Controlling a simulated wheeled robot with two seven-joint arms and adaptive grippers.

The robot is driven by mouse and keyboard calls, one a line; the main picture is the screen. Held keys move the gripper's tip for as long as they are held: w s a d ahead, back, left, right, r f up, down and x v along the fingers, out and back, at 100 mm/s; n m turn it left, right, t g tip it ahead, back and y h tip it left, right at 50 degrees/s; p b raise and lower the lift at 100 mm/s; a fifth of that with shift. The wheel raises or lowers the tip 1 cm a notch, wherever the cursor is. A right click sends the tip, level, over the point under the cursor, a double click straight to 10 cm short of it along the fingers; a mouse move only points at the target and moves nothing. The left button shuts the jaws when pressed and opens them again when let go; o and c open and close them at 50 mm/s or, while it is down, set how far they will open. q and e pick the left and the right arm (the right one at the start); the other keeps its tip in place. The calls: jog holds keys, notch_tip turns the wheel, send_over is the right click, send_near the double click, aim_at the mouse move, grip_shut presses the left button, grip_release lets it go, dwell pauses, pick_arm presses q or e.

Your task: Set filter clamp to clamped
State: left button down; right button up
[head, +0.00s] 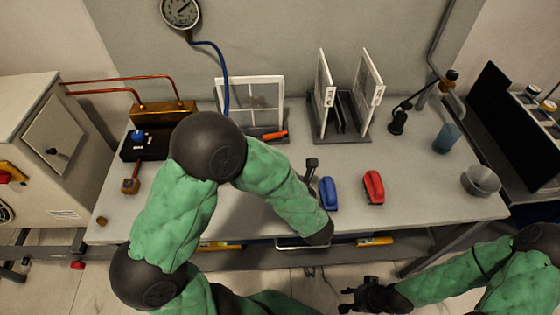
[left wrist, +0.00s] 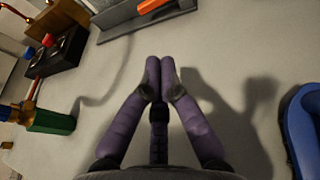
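I take the filter clamp to be the orange lever (head: 273,134) on the grey base of the white-framed filter panel (head: 250,83). The orange lever (left wrist: 155,5) is cut by the top edge of the left wrist view. My left gripper (left wrist: 160,62) is shut, its purple fingertips together, with nothing seen between them. It is over the bare table, apart from the lever and on the near side of it.
A blue handle-shaped object (head: 328,193) and a red one (head: 373,187) lie on the table (head: 425,190). Two upright white panels (head: 345,95) stand behind. A black box with a blue knob (head: 143,145) is at left, cups at right.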

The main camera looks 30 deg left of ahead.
pick_arm(q)
jog(key=b, duration=0.5)
send_near(276, 136)
jog(key=w+a+f, duration=0.1)
jog(key=a+f, duration=0.1)
jog(key=a, duration=0.1)
jog(key=w+a+f, duration=0.1)
jog(key=shift+w+a+f, duration=0.15)
jog(key=shift+w+a, duration=0.15)
jog(key=shift+a, duration=0.1)
jog(key=shift+w+a, duration=0.4)
jog(key=shift+w+a, duration=0.25)
jog(key=shift+a, duration=0.25)
